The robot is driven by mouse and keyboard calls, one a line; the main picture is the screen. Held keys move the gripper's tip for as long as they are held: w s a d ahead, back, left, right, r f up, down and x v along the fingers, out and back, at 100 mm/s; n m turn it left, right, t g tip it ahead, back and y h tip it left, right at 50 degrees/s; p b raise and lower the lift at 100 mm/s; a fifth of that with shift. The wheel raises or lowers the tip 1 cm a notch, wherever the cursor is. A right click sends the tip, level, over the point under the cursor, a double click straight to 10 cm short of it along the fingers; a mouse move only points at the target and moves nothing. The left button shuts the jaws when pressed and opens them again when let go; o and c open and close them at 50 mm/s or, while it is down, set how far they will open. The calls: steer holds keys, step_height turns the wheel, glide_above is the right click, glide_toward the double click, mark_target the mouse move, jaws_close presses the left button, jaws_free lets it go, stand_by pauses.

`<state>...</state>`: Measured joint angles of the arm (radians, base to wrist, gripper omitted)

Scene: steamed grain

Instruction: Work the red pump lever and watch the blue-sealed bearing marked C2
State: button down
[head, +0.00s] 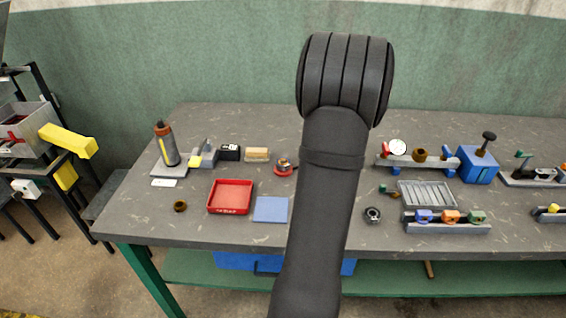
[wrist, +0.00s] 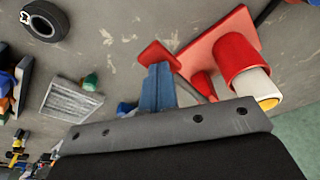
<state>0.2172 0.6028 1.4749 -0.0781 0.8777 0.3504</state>
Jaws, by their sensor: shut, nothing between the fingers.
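The red pump (wrist: 240,55) is large at the upper right of the wrist view. It has a red base, a red sleeve and a pale rod with a yellow end; which part is the lever I cannot tell. My gripper (wrist: 159,66) is shut and empty beside it. A flat red piece shows at its tip; contact is unclear. In the head view my arm hides the gripper and the pump. The blue-sealed bearing (head: 424,216) sits at the left end of a grey rail, beside orange and green ones. The C2 mark is not legible.
A black ring (head: 372,214) and a ribbed grey tray (head: 403,204) lie near the bearing rail. A gauge (head: 397,147) and a blue box (head: 477,165) stand behind. A red tray (head: 231,212) and a blue mat (head: 271,209) lie left of my arm.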

steer(key=shift+r, duration=2.9)
steer(key=shift+f, duration=1.4)
steer(key=shift+f, duration=2.45)
steer(key=shift+r, duration=3.85)
steer(key=shift+f, duration=0.1)
